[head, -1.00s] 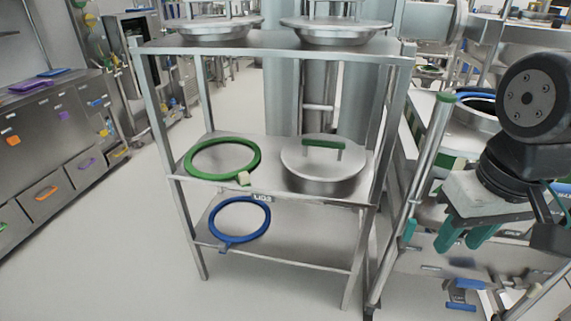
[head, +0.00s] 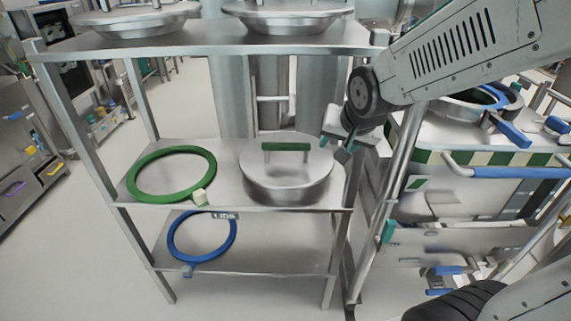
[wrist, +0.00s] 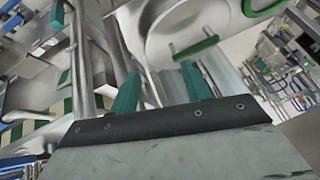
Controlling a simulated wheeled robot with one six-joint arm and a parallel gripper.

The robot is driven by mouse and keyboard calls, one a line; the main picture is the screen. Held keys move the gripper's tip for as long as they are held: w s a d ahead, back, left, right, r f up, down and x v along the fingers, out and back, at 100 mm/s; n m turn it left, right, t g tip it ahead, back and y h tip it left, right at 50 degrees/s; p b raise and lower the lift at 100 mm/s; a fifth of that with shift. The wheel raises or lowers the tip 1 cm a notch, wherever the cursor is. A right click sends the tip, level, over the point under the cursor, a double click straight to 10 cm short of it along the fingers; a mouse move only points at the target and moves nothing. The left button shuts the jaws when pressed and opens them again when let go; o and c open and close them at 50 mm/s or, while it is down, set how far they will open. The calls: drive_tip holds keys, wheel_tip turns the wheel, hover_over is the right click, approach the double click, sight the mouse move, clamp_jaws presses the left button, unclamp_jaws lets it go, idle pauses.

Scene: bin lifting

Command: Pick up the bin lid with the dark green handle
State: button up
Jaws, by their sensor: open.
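The bin lid (head: 262,178) is a round grey metal disc on the middle shelf of the rack, at its right side. Its dark green bar handle (head: 287,147) stands on two short posts. In the wrist view the lid (wrist: 165,32) and its handle (wrist: 196,48) lie ahead of the fingers, at upper centre. My gripper (head: 336,148) is just right of the lid, by the rack's right front post. Its teal fingers are apart and empty in the wrist view (wrist: 160,70). It does not hold the handle.
A green ring (head: 133,186) lies left of the lid on the same shelf. A blue ring (head: 173,251) lies on the shelf below. The upper shelf (head: 215,47) holds more metal lids. A cart with a blue handle (head: 520,173) stands at right.

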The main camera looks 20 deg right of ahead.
drive_tip(key=w+a+f+m+t+y, duration=0.1)
drive_tip(key=w+f+m+t, duration=0.2)
drive_tip(key=w, duration=0.4)
drive_tip(key=w+f+m+t, duration=0.2)
drive_tip(key=w+f, duration=0.3)
drive_tip(key=w, duration=0.3)
drive_tip(key=m+t+y, duration=0.2)
drive_tip(key=m+t, duration=0.3)
approach(289, 149)
drive_tip(key=w, duration=0.4)
drive_tip(key=shift+w+a+r, duration=0.2)
drive_tip(key=shift+s+a+f+m+t, duration=0.1)
drive_tip(key=shift+f+m+t, duration=0.2)
drive_tip(key=shift+f+t, duration=0.1)
drive_tip(key=w, duration=0.2)
drive_tip(key=w+a, duration=0.1)
drive_tip(key=w, duration=0.4)
drive_tip(key=shift+w+a+f, duration=0.15)
drive_tip(key=shift+w+f, duration=0.05)
drive_tip(key=shift+w, duration=0.1)
clamp_jaws()
